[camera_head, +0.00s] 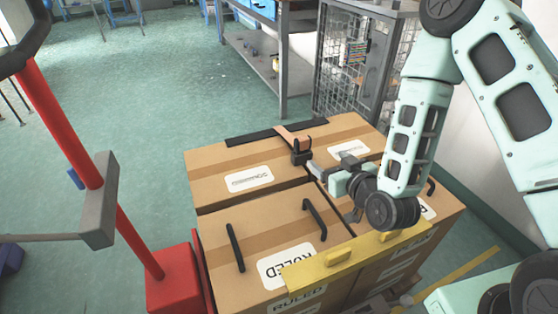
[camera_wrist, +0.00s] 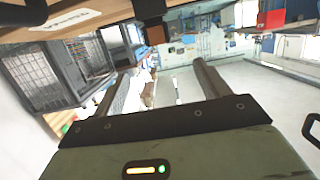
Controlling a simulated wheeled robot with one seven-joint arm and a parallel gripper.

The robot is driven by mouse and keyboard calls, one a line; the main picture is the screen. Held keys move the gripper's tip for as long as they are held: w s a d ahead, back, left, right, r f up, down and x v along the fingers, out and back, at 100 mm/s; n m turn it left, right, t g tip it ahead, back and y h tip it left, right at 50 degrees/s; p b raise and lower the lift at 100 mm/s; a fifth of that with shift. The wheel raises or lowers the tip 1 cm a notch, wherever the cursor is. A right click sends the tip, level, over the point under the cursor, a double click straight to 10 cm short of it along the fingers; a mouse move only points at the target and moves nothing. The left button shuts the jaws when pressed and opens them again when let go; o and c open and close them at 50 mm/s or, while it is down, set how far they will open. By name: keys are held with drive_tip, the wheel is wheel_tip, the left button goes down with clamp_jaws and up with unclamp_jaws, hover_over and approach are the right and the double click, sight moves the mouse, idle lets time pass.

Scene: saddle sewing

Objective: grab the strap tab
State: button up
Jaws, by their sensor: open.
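A black strap (camera_head: 255,136) lies across the top of the far cardboard box. A tan strap tab (camera_head: 288,134) rises from it, with a black block-like end (camera_head: 301,151). My gripper (camera_head: 324,159) is just right of that end, its fingers apart. In the wrist view the open fingers (camera_wrist: 155,77) have nothing visible held between them. There a brown piece (camera_wrist: 155,34) below a black part (camera_wrist: 150,9) at the top edge looks like the tab, beyond the fingertips. Whether a finger touches the tab cannot be told.
Cardboard boxes stand close together; the near box (camera_head: 234,216) has black handles (camera_head: 315,219). A yellow bracket (camera_head: 330,262) lies across the front boxes. A red post (camera_head: 70,125) stands at left. A wire-mesh cabinet (camera_head: 345,65) and workbench (camera_head: 250,47) are behind. Open green floor lies left.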

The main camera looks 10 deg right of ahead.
sight(301, 137)
drive_tip(key=b+x, duration=0.1)
drive_tip(key=x, duration=0.7)
drive_tip(key=b+x, duration=0.1)
drive_tip(key=x, duration=0.8)
drive_tip(key=shift+w+d, duration=0.2)
drive_tip(key=shift+w, duration=0.15)
drive_tip(key=shift+c, duration=0.3)
drive_tip(key=shift+r, duration=0.1)
drive_tip(key=c, duration=1.1)
